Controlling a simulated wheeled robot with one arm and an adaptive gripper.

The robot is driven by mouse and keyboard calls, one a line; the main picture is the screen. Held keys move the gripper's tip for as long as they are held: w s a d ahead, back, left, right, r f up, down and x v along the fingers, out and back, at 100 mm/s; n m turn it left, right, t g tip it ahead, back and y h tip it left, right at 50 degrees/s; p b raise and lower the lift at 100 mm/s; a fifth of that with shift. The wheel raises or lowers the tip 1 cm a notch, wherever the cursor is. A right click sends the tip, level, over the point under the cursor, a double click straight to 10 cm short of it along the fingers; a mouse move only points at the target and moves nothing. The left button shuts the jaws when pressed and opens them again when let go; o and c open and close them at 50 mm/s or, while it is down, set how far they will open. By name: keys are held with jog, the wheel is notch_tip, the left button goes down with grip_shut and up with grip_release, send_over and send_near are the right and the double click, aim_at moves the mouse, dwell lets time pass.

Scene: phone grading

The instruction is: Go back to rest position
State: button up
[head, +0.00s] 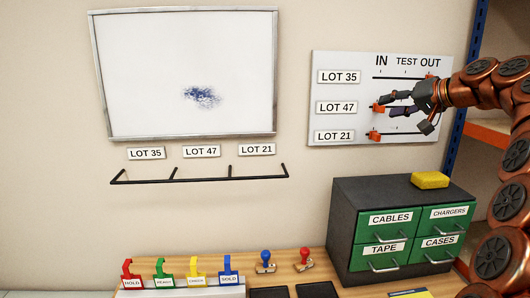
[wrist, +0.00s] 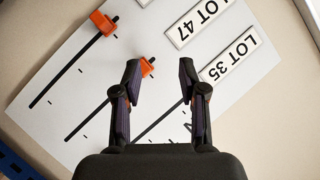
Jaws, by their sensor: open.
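My gripper (head: 393,104) is open in front of the white slider board (head: 345,62) on the wall. In the wrist view its fingers (wrist: 160,70) are apart with nothing between them. The board has rows LOT 35, LOT 47 and LOT 21. The LOT 35 orange slider (head: 430,77) is at the OUT end. The LOT 47 slider (head: 377,107) and the LOT 21 slider (head: 374,136) are at the IN end. In the wrist view the LOT 47 slider (wrist: 147,66) shows near the left fingertip; I cannot tell whether they touch. The LOT 21 slider (wrist: 103,22) is farther off.
A dark cabinet (head: 342,224) with green drawers stands below the board, a yellow sponge (head: 430,180) on top. A whiteboard (head: 150,60) and a black rail (head: 205,181) are on the wall. Coloured tags and two stamps stand on the table. Blue-posted shelving is at right.

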jog(key=s+a+f+n+g+h, duration=0.15)
jog(key=s+a+f+g, duration=0.65)
jog(key=s+a+f, duration=1.1)
jog(key=s+d+f+g+h, duration=0.1)
jog(key=s+f, duration=0.5)
jog(key=s, duration=0.4)
jog(key=s+d+f+g+h, duration=0.2)
jog(key=s+f, duration=0.4)
jog(key=s, duration=0.4)
jog(key=s+d+f+g+h, duration=0.1)
jog(key=s+f+g+h, duration=0.1)
jog(key=s+f, duration=0.5)
jog(key=s+n, duration=0.1)
jog(key=s, duration=0.3)
jog(key=shift+d, duration=0.15)
jog(key=shift+h, duration=0.25)
